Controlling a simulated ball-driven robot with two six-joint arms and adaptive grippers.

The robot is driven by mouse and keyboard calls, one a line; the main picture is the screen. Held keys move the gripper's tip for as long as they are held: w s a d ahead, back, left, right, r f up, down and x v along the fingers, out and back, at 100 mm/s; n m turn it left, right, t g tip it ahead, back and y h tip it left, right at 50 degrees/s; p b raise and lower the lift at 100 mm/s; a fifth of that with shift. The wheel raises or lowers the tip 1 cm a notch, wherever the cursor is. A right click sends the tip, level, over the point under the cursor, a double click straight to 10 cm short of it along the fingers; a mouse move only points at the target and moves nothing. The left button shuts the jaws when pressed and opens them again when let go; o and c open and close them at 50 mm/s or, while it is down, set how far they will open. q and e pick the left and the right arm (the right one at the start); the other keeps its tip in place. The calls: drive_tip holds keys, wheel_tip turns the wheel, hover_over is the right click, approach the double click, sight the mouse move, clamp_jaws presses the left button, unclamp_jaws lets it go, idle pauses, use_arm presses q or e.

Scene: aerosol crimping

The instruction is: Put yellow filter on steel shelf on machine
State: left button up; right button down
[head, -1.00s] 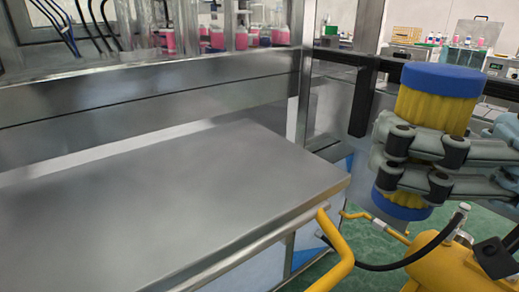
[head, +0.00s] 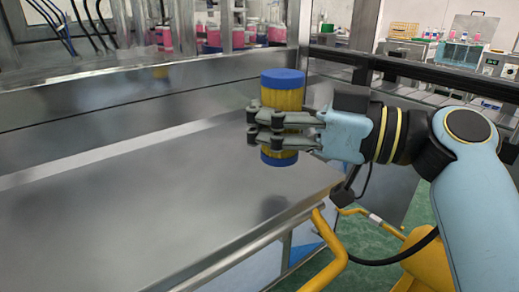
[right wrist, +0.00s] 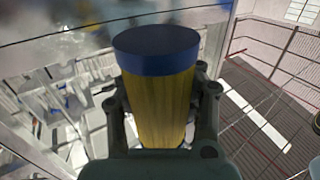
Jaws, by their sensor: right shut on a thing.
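The yellow filter (head: 283,98), a cylinder with blue end caps, is upright in my right gripper (head: 268,128). The gripper's fingers are shut around its middle. In the head view the filter is above the right part of the steel shelf (head: 150,195), and a dark reflection or shadow shows on the shelf below it. The filter's lower cap appears apart from the surface. In the right wrist view the filter (right wrist: 160,95) stands between the fingers, with its blue cap at the top. My left gripper is not in view.
The machine's steel wall (head: 140,95) rises behind the shelf, with pink-filled containers (head: 212,38) beyond it. A yellow tube frame (head: 332,250) stands at the shelf's right front corner. The shelf's surface is bare and clear.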

wheel_tip(320, 180, down, 5)
drive_tip(key=b, duration=0.2)
drive_tip(key=shift+r+b, duration=0.2)
drive_tip(key=shift+b, duration=0.1)
drive_tip(key=shift+w+a, duration=0.15)
drive_tip(key=c, duration=1.7)
unclamp_jaws()
drive_tip(key=o, duration=0.8)
drive_tip(key=shift+o, duration=0.2)
drive_tip(key=shift+r, duration=0.1)
